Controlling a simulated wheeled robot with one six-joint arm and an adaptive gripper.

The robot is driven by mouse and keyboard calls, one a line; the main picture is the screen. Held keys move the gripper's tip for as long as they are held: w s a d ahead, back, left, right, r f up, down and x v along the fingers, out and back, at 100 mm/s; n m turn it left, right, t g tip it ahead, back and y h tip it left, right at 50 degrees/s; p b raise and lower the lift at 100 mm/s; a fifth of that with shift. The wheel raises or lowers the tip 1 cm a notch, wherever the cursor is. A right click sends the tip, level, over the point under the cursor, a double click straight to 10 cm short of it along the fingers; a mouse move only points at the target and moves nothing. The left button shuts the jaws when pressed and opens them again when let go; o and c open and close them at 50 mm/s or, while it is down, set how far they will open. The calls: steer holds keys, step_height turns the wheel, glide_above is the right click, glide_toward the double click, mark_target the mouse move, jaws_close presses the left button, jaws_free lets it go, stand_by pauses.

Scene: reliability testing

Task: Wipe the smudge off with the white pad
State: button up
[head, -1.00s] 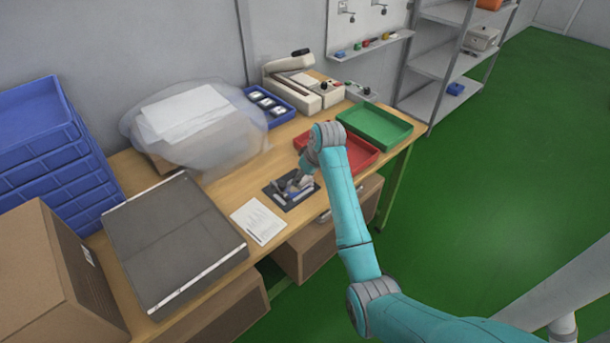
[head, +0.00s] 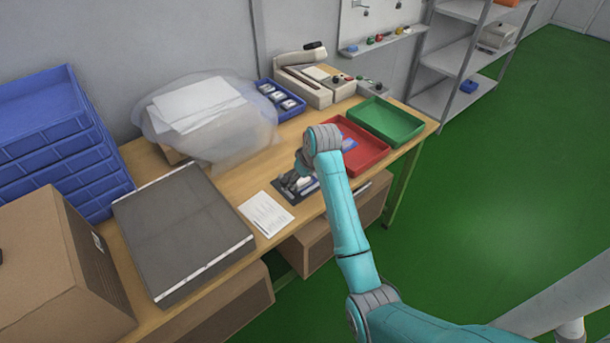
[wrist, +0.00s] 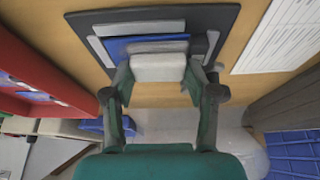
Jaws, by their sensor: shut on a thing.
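My gripper (wrist: 160,82) is shut on the white pad (wrist: 158,68), whose pale face shows between the fingers in the wrist view. I cannot tell whether the pad touches the panel. No smudge can be made out; the pad and fingers cover part of the panel. In the head view my gripper (head: 297,184) is over the dark mat (head: 281,185), and the pad is too small to tell.
A red tray (head: 374,158) holding blue pieces and a green tray (head: 412,124) stand to the right of the mat. A printed sheet (head: 266,214) lies left of it, then a grey flat-topped unit (head: 180,225). A blue tray (head: 299,117) and a bench device stand behind.

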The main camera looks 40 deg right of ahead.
steer(key=shift+s+a+f, duration=0.1)
steer(key=shift+a+f, duration=0.1)
steer(key=shift+a, duration=0.35)
steer(key=shift+s+a+f, duration=0.1)
steer(key=shift+a+f, duration=0.05)
steer(key=shift+a, duration=0.35)
steer(key=shift+c, duration=0.8)
steer(key=shift+o, duration=0.7)
steer(key=shift+d, duration=0.9)
steer(key=c, duration=0.3)
steer(key=shift+w+d+r, duration=0.15)
steer(key=shift+d+r, duration=0.05)
steer(key=shift+d, duration=1.15)
steer(key=shift+w+d+r, duration=0.1)
steer(key=shift+d+r, duration=0.05)
steer(key=shift+d, duration=1.2)
jaws_close()
steer(key=shift+r, duration=3.1)
steer(key=shift+r, duration=1.5)
